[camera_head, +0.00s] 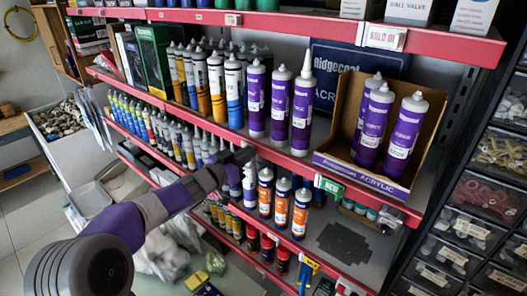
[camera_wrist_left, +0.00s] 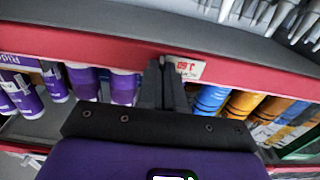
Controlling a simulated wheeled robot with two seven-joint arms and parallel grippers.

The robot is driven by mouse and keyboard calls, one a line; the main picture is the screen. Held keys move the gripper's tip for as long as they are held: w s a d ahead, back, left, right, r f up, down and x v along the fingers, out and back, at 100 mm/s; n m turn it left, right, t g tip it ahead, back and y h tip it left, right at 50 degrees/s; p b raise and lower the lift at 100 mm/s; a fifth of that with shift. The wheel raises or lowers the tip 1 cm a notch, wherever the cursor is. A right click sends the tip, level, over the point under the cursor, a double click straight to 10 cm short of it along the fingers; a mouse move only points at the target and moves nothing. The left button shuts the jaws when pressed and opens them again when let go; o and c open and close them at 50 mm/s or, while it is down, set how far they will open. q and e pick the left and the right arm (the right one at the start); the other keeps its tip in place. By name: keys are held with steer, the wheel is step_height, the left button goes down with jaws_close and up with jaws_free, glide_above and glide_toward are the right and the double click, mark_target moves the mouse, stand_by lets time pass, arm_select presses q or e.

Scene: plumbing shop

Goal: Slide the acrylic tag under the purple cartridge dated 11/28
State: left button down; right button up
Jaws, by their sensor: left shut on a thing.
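Purple cartridges stand upright on the upper red-edged shelf: a left one (camera_head: 255,103), a middle one (camera_head: 280,107) and a right one with a long nozzle (camera_head: 302,112). More purple cartridges (camera_head: 402,138) stand in an open cardboard box; their dates are too small to read. My left gripper (camera_head: 243,156) is at the shelf's front rail, below and left of the left purple cartridge. In the left wrist view its fingers (camera_wrist_left: 165,80) are shut at a pale tag with red lettering (camera_wrist_left: 189,68), on the red rail; its wording is unreadable. My right gripper is not in view.
A green tag (camera_head: 329,187) sits on the same rail farther right. Yellow and blue cartridges (camera_head: 217,90) stand left of the purple ones. Orange-and-white cartridges (camera_head: 281,203) fill part of the shelf below. Dark parts bins (camera_head: 487,200) stand at the right.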

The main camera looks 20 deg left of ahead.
arm_select(q)
steer(key=c, duration=1.3)
jaws_free()
steer(key=shift+b+v, duration=0.5)
steer(key=shift+v, duration=3.35)
